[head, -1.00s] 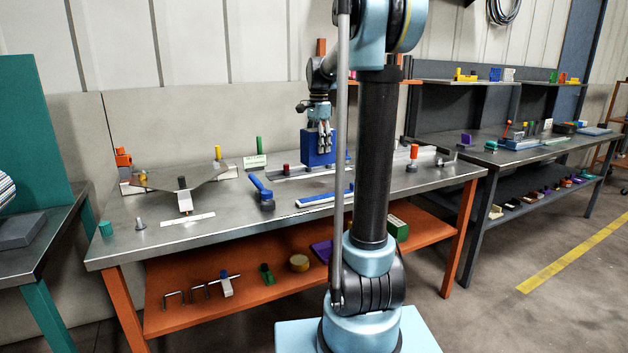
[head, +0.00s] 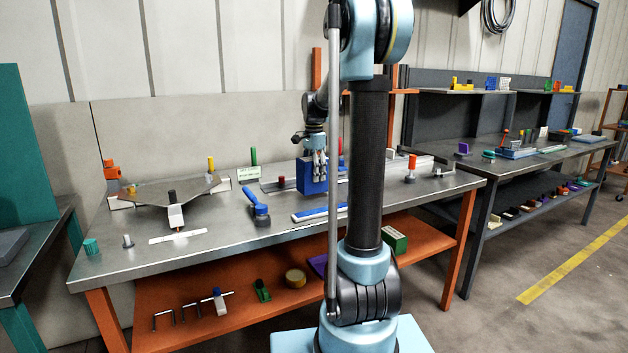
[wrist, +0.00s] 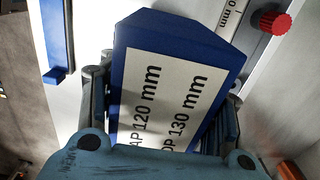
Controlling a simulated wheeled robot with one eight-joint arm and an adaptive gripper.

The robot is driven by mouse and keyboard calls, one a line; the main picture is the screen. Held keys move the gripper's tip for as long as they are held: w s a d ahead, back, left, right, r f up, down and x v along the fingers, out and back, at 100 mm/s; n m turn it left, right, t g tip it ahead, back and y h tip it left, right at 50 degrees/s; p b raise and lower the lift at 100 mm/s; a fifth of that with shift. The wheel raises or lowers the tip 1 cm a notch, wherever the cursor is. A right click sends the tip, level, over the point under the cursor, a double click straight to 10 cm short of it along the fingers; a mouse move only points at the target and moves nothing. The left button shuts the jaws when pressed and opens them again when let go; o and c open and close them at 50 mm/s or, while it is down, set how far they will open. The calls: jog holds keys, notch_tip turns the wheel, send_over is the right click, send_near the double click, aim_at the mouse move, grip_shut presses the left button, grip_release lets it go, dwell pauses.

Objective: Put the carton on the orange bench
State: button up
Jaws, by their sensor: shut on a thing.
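The blue carton (head: 311,185), a box with a white printed label, is held upright in my gripper (head: 318,158). In the wrist view the carton (wrist: 180,75) fills the space between the fingers (wrist: 160,115), which press on its sides. The orange bench (head: 120,245) has a grey metal top and orange legs and lower shelf. The carton is over the back middle part of its top; I cannot tell whether its underside touches the top.
A red knob (head: 281,182) is left of the carton. A blue-handled tool (head: 256,203) and a blue-and-white bar (head: 318,214) lie in front of it. A red-topped post (head: 411,168) stands to the right. My column hides part of the bench.

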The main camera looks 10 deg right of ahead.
notch_tip(320, 180, down, 2)
jog(key=shift+f, duration=0.1)
jog(key=o, duration=1.1)
jog(key=shift+c, duration=0.2)
